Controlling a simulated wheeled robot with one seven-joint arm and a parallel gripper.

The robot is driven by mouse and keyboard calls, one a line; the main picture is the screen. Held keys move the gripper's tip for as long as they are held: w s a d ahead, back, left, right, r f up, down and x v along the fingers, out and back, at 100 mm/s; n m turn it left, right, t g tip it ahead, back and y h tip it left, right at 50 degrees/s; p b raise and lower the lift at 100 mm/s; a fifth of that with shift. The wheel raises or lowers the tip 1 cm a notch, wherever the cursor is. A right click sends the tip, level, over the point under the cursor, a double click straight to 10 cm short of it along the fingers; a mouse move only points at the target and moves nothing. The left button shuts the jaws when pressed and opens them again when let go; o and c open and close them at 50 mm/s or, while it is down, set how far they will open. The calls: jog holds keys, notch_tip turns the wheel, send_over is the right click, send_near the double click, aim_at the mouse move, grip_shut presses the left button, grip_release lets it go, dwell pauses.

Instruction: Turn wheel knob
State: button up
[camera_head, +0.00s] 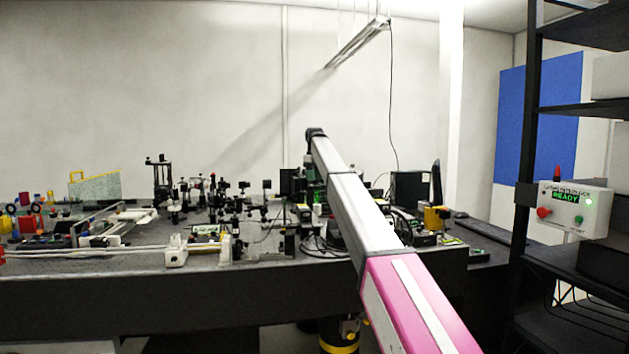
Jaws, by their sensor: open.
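I cannot pick out the wheel knob among the small, crowded parts on the optical bench (190,275). My arm reaches from the bottom right up to a black joint above the middle of the bench. The arm's far part beyond that joint is not clearly visible. My gripper cannot be made out, so its place relative to any knob does not show. My arm hides part of the bench right of the middle.
Black optical mounts (162,175) crowd the bench's middle. A white beam-like part (177,250) lies at its front left. A dark box (410,188) stands behind my arm. At right, a control box (575,208) showing READY is beside a black shelf rack (530,120).

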notch_tip(320, 180, up, 10)
jog(key=shift+f, duration=0.25)
